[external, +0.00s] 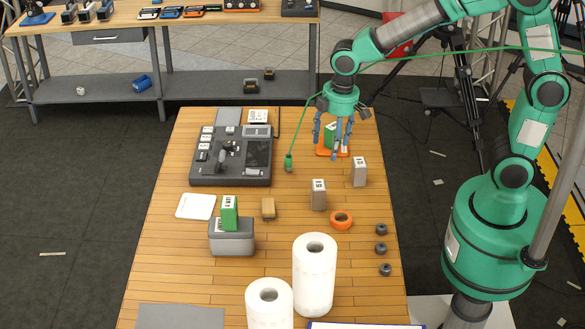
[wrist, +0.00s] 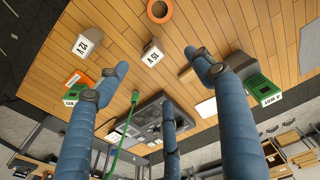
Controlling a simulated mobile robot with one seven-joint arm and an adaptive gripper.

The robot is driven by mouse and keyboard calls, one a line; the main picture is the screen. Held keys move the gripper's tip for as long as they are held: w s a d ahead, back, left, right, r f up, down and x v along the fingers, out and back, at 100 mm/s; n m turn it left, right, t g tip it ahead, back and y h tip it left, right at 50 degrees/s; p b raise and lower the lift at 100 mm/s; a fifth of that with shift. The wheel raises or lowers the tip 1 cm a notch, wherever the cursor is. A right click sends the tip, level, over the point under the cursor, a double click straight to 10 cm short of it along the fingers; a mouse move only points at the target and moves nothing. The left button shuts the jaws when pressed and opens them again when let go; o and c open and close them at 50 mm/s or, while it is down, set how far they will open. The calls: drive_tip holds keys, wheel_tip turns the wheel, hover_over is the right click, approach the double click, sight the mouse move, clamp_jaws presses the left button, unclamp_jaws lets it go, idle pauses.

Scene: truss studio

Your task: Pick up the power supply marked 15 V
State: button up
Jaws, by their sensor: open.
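A small grey block with a white label that seems to read 15 V (wrist: 153,53) stands upright on the wooden table; in the external view the grey block (external: 319,196) is near the middle. A similar grey block whose label seems to read 12 V (wrist: 86,45) stands beside it, to the right in the external view (external: 359,173). My gripper (external: 334,142) has three blue fingers, spread and empty, over the far part of the table. In the wrist view its fingers (wrist: 158,65) surround no object. Both grey blocks are apart from the fingers.
A green block on an orange base (external: 346,152) is close to the fingers. Another green block (external: 230,213) sits on a grey box (external: 232,243). A dark console (external: 211,178), a green cable (external: 289,164), an orange ring (external: 341,220) and white rolls (external: 315,280) surround the blocks.

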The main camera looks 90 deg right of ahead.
drive_tip(key=g+p, duration=0.1)
hover_over(319, 184)
wheel_tip(319, 184, down, 8)
drive_tip(key=r, duration=0.1)
drive_tip(key=shift+f, duration=0.25)
drive_tip(key=shift+f, duration=0.15)
drive_tip(key=shift+f, duration=4.15)
drive_tip(key=shift+f, duration=0.1)
drive_tip(key=shift+a+f+b, duration=0.1)
drive_tip(key=shift+f+b, duration=0.3)
drive_tip(key=shift+f, duration=2.1)
drive_tip(key=c, duration=1.6)
